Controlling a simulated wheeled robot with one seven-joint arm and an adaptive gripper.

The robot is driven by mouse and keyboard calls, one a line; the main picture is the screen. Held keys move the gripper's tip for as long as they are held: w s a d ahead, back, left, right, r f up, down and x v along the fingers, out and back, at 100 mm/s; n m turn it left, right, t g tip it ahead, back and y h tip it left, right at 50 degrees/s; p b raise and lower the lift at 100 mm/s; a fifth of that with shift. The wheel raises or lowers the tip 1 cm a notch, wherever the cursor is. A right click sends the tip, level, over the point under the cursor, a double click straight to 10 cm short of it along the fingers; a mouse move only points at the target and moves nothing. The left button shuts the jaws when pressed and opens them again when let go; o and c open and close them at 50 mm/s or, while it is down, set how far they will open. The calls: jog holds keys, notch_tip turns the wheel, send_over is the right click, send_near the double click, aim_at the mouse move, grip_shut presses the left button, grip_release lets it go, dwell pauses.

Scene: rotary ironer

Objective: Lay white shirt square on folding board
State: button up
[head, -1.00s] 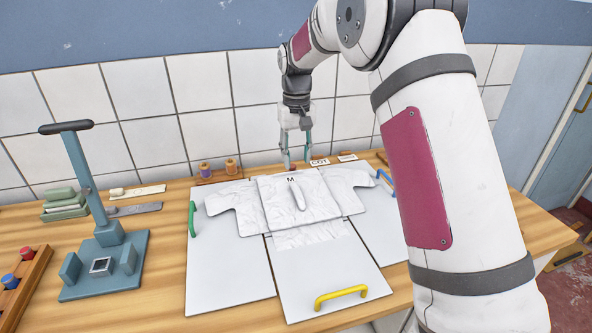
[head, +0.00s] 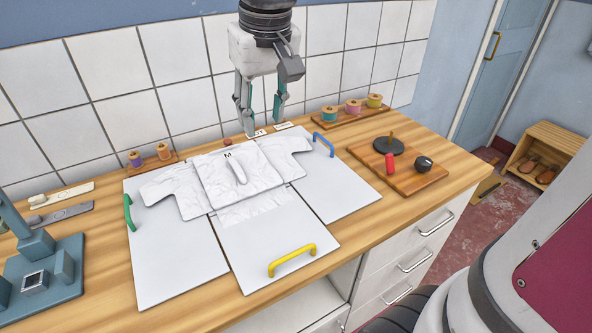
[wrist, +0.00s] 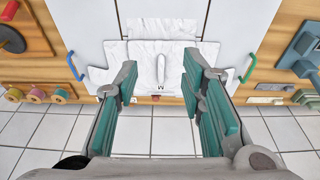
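The white shirt (head: 270,165) lies on the folding board, sleeves spread to both sides, with a smaller folded-looking panel marked M on top and a wrinkled lower part below it. It also shows in the wrist view (wrist: 178,67). The folding board (head: 175,258) has white panels with a green handle (head: 128,212) at left, a yellow handle (head: 292,260) in front and a blue handle (head: 323,145) at right. My gripper (head: 262,128) is open and empty, fingers pointing down above the far edge of the board, behind the shirt. In the wrist view its teal pads (wrist: 168,100) stand well apart.
A teal stand (head: 45,265) is at the left. Thread spools (head: 150,157) stand behind the board, with more spools (head: 352,107) on a rack at back right. A wooden tray (head: 400,168) with small tools lies to the right. The tiled wall (head: 150,80) is close behind.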

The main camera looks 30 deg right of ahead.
jog(key=s+f+t, duration=0.1)
jog(key=s+f, duration=0.3)
jog(key=s, duration=1.2)
jog(key=shift+s+t, duration=0.25)
jog(key=shift+t, duration=0.15)
